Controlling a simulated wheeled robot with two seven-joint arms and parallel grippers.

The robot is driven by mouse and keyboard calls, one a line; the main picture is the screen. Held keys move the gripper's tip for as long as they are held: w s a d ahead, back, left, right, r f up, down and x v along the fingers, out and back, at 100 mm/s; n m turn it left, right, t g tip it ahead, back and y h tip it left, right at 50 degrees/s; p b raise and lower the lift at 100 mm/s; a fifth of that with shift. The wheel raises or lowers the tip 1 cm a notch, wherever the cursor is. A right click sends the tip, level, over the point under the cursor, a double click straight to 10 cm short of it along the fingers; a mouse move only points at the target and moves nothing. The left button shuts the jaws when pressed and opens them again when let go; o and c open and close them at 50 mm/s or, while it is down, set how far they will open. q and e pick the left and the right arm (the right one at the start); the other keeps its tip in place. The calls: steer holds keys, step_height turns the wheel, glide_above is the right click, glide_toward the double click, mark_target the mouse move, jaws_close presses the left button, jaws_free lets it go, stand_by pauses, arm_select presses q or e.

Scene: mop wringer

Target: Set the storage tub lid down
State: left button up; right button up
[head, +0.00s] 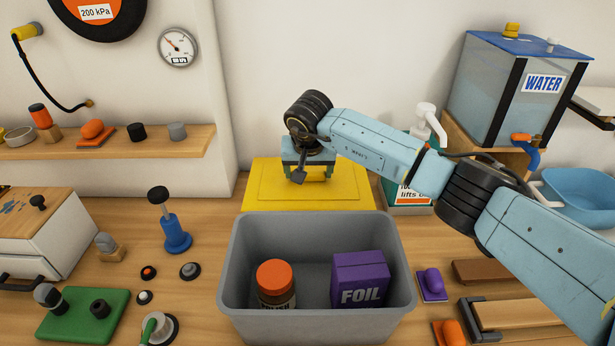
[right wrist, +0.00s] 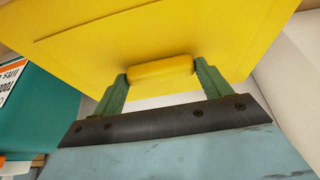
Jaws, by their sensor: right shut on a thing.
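The yellow storage tub lid (head: 262,190) is behind the grey tub (head: 232,270) in the head view. I cannot tell whether it rests on the bench or is held just above it. My right gripper (head: 313,176) is over the lid. In the right wrist view the green fingers of my right gripper (right wrist: 160,72) are shut on the lid's raised handle (right wrist: 162,68), one at each end. The lid's panel (right wrist: 110,35) fills the top of that view. The tub is open and holds an orange-capped jar (head: 276,280) and a purple foil box (head: 360,280). My left gripper is not in view.
A water tank (head: 500,95) and blue basin (head: 580,195) are at the right. A blue plunger-like tool (head: 174,232) stands left of the tub.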

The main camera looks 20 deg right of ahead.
mark_target(308, 184)
step_height(308, 184, down, 5)
steer(key=b, duration=0.3)
steer(key=shift+f, duration=0.1)
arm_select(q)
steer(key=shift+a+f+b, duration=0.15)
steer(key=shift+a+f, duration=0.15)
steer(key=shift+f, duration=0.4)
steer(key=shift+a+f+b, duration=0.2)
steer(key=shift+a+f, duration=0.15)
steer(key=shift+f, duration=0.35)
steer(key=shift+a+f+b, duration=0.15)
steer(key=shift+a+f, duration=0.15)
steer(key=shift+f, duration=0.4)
arm_select(e)
steer(key=shift+w+f, duration=0.1)
steer(key=shift+f, duration=0.65)
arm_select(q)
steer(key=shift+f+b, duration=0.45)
arm_select(e)
steer(key=shift+f, duration=0.55)
steer(key=o, duration=1.1)
steer(key=shift+o, duration=0.2)
